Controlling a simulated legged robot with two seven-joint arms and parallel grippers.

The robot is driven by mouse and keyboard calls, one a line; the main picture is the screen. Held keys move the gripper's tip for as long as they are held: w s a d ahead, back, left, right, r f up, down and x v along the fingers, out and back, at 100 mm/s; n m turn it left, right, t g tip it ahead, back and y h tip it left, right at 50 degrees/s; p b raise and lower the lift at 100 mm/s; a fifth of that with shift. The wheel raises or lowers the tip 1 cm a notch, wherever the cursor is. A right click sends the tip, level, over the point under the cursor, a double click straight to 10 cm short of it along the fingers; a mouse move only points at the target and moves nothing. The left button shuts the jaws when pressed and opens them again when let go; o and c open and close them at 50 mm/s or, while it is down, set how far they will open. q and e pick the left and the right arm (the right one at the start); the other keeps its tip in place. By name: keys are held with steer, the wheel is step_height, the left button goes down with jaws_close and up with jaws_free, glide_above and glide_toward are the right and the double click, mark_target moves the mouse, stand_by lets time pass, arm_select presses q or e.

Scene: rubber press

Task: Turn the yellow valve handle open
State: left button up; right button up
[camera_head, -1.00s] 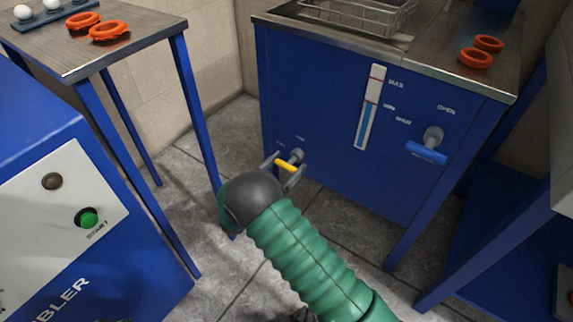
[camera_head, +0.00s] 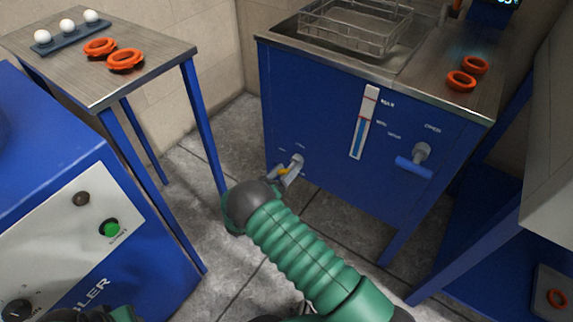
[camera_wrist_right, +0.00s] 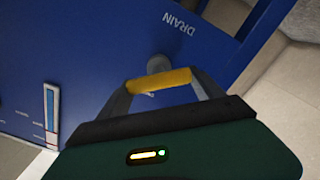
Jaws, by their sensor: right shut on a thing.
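The yellow valve handle (camera_head: 283,171) is low on the left of the blue tank's front, mostly hidden by my gripper in the head view. In the right wrist view the yellow handle (camera_wrist_right: 158,80) lies across the space between my fingers, in front of a round grey stem, below the word DRAIN. My right gripper (camera_head: 286,173) is shut on this handle, with one finger at each end of it. A green and black part, probably of my left arm, shows at the bottom left edge; its gripper is not visible.
A blue handle (camera_head: 414,167) sits on the right of the tank front, beside a level gauge (camera_head: 364,122). A wire basket (camera_head: 355,28) is in the tank top. A side table (camera_head: 150,62) stands left, above a blue machine (camera_head: 45,150). Grey floor lies between.

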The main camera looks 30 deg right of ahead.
steer(key=n+p, duration=0.1)
steer(key=n, duration=0.3)
steer(key=shift+w+a+n+p, duration=0.15)
steer(key=shift+w+n+p, duration=0.05)
steer(key=shift+n+p, duration=0.15)
steer(key=n, duration=0.5)
steer(key=shift+w+a+f+n+p, duration=0.1)
steer(key=shift+f+n+p, duration=0.15)
steer(key=shift+f+p, duration=0.1)
steer(key=o, duration=1.4)
steer(key=shift+f, duration=0.1)
steer(key=shift+c, duration=0.2)
